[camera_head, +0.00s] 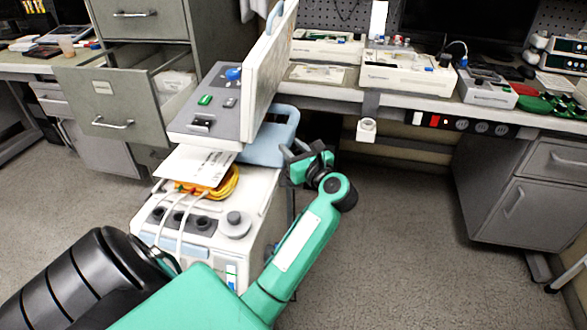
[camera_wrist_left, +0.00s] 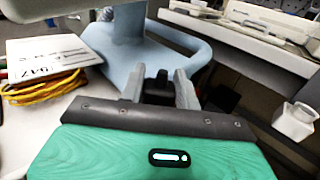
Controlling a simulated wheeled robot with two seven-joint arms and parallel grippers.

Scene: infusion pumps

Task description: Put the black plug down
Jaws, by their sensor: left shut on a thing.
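My left gripper (camera_head: 293,152) is beside the blue-grey handle of the white cart, at its right edge. In the left wrist view, the left gripper (camera_wrist_left: 163,84) is shut on the black plug (camera_wrist_left: 158,80), a small dark piece between its two grey fingers. The plug is held in front of the blue-grey handle (camera_wrist_left: 190,42). In the head view I cannot make out the plug at the fingers. My right gripper is not in view.
The white cart (camera_head: 262,188) carries a grey device with a raised panel (camera_head: 270,70), a white card (camera_head: 196,163) and coiled yellow cable (camera_head: 222,187). A workbench with white devices (camera_head: 408,75) and a power strip (camera_head: 455,123) is behind. The floor (camera_head: 400,230) right of the cart is clear.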

